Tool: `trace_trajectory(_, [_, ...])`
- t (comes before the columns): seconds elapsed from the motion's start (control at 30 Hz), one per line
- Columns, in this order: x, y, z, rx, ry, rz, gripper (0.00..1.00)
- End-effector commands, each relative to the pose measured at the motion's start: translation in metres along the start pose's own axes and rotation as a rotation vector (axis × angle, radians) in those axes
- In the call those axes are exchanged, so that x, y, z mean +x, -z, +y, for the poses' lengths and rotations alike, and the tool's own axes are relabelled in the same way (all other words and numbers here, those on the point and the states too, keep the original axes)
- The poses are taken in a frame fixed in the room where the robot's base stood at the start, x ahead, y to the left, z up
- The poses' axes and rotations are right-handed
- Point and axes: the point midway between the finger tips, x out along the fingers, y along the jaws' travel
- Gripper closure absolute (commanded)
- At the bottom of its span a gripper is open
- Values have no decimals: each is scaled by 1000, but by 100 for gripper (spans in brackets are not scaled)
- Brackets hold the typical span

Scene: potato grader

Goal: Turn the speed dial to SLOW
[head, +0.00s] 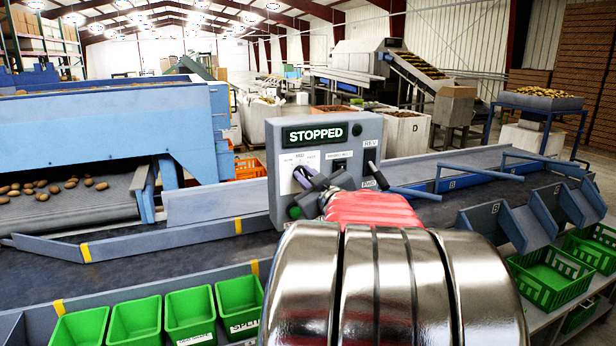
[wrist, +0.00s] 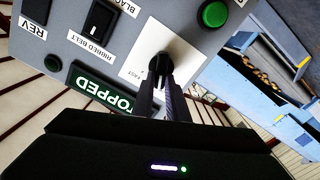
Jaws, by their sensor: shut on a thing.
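The speed dial is a small black knob (wrist: 160,64) on a white plate (wrist: 152,48) in the wrist view. The plate's FAST label shows beside the knob; no SLOW label is readable. The plate (head: 289,164) also shows in the head view on the grey control panel (head: 370,131), below the STOPPED display (head: 315,134). My gripper (wrist: 162,84) is shut on the knob, one finger on each side. In the head view my gripper (head: 308,180) reaches the panel and covers most of the knob. I cannot tell exactly where its pointer stands.
A green button (wrist: 214,14) is close to the dial. A ribbed belt switch (wrist: 98,22) and a REV label (wrist: 33,28) are also on the panel. A dark belt (head: 130,262) runs past, with green bins (head: 190,310) in front and potatoes (head: 45,187) at left.

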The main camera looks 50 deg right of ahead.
Motion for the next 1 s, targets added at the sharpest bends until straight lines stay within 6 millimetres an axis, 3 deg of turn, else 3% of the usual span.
trace_trajectory(0.4, [-1,-3,-3,-243,-1,-6,100])
trace_trajectory(0.93, [-1,-4,-4,-281,1,-7,100])
trace_trajectory(0.97, [-1,-4,-4,-281,1,-7,85])
trace_trajectory(1.0, [-1,-4,-4,-281,1,-7,82])
